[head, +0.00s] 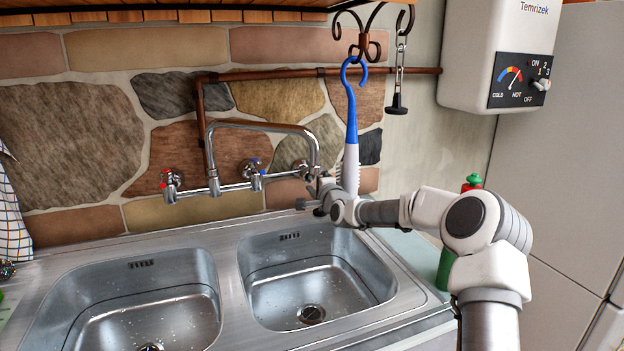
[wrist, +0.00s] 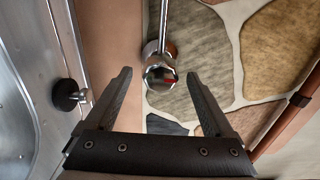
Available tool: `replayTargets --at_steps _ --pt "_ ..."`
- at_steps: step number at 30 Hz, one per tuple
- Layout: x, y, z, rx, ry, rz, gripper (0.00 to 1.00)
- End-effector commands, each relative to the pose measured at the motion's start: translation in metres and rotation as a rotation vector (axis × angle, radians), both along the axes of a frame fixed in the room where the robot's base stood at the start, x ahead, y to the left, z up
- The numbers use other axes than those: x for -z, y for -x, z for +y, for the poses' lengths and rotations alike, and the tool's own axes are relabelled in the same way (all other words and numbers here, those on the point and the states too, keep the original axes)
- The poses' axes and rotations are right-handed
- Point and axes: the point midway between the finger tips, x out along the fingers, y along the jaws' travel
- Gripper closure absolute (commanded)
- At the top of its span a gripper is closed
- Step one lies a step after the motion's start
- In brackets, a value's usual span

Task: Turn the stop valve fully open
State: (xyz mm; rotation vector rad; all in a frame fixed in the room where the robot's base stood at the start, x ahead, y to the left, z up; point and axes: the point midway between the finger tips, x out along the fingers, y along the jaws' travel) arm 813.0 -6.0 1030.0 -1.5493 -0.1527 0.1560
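A chrome valve fitting (wrist: 160,77) with a small red mark shows in the wrist view, at the end of a thin chrome pipe. It looks like the stop valve; its exact setting cannot be read. My gripper (wrist: 158,76) is open and empty, its two dark fingers on either side of the fitting with gaps, not visibly touching it. In the head view my gripper (head: 312,194) is at the right end of the wall tap (head: 232,188), just below a round chrome fitting (head: 299,168). My wrist partly hides that area.
A blue-and-white brush (head: 351,125) hangs from a hook right above my wrist. A double sink (head: 228,290) lies below. A green bottle (head: 445,268) stands behind my arm. A water heater (head: 500,55) hangs at the upper right. A black knob-like piece (wrist: 67,95) shows at the wrist view's left.

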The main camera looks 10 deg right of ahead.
Motion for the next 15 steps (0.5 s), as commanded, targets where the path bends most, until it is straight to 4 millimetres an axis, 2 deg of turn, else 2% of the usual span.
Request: replayTargets --at_steps 8,15 --pt "-0.001 0.005 -0.002 0.001 0.001 -0.001 0.13" --pt "-0.001 0.032 -0.008 0.002 0.002 0.002 0.13"
